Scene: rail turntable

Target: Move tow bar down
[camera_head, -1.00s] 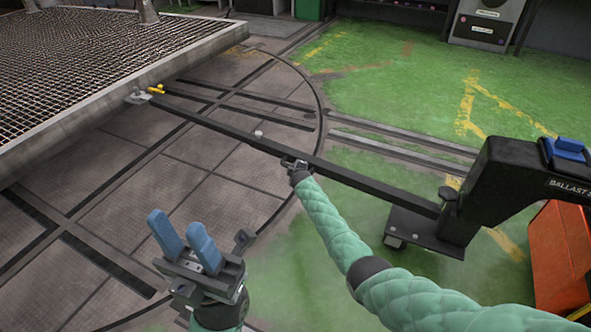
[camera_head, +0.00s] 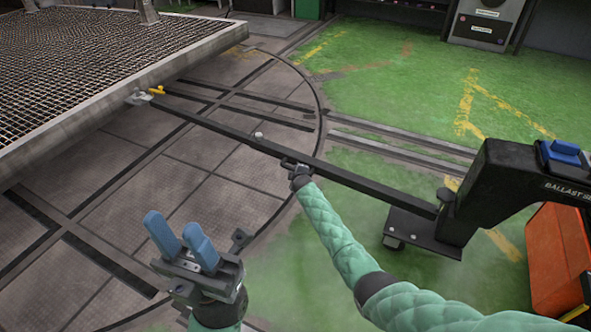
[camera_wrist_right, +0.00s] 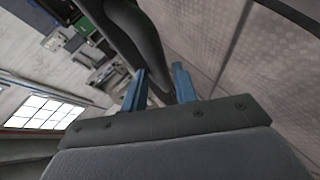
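The tow bar (camera_head: 350,180) is a long straight black bar. It runs from the coupling (camera_head: 139,98) at the edge of the mesh-topped platform to the black machine marked BALLAST (camera_head: 480,190) at right. My right gripper (camera_head: 296,163) is at the near side of the bar, about mid-length; its fingers are mostly hidden in the head view. In the right wrist view, the bar (camera_wrist_right: 143,35) passes between the two blue fingers (camera_wrist_right: 158,88) and fills their gap. My left gripper (camera_head: 178,228) is empty, its blue fingers apart, over the floor left of the bar.
The mesh platform (camera_head: 80,108) fills the upper left. A yellow handle (camera_head: 157,90) sits by the coupling. The round turntable floor (camera_head: 215,180) with rails lies below the bar. An orange block (camera_head: 556,255) stands at right. Green floor (camera_head: 400,80) beyond is clear.

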